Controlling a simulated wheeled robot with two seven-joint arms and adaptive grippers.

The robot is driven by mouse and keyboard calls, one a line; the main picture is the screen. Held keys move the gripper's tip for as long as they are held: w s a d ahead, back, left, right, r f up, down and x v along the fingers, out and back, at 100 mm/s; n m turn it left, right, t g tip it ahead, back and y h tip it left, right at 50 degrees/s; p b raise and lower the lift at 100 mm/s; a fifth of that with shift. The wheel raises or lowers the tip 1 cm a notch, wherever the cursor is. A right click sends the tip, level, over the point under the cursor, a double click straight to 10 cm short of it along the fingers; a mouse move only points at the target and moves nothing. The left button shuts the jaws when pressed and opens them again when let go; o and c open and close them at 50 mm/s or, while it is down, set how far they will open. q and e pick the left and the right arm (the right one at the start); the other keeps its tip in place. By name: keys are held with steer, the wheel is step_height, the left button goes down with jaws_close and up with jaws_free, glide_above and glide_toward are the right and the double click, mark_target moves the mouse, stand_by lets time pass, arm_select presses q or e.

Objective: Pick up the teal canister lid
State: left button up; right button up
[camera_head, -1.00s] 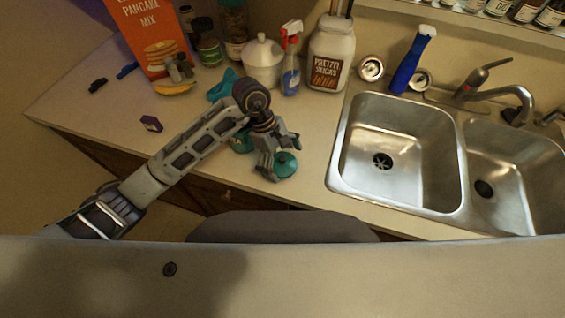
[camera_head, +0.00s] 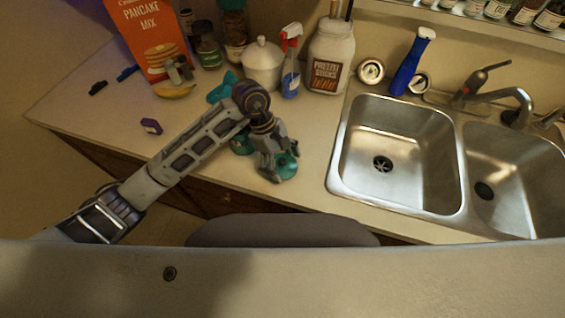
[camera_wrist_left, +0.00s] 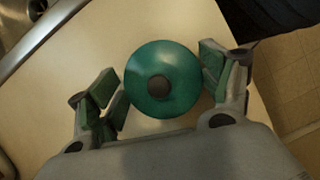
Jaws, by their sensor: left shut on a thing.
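The teal canister lid (camera_head: 286,166) is a round teal disc with a dark knob, near the counter's front edge left of the sink. It also shows in the left wrist view (camera_wrist_left: 180,85), with its dark knob at the middle. My left gripper (camera_head: 279,165) reaches down over the lid. In the left wrist view its two green-padded fingers (camera_wrist_left: 163,88) stand on either side of the lid and are shut on its rim. The lid looks low, at the counter surface; I cannot tell whether it is raised. My right gripper is not in view.
A teal object (camera_head: 241,144) is partly hidden behind my left arm. A white lidded jar (camera_head: 263,66), a spray bottle (camera_head: 291,68) and a pretzel jar (camera_head: 331,55) stand behind. The double sink (camera_head: 341,150) is to the right. A purple item (camera_head: 151,126) lies left.

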mark_target(283, 160)
arm_select(q)
step_height(283, 160, up, 8)
steer(key=shift+b, duration=0.65)
steer(key=shift+r, duration=0.85)
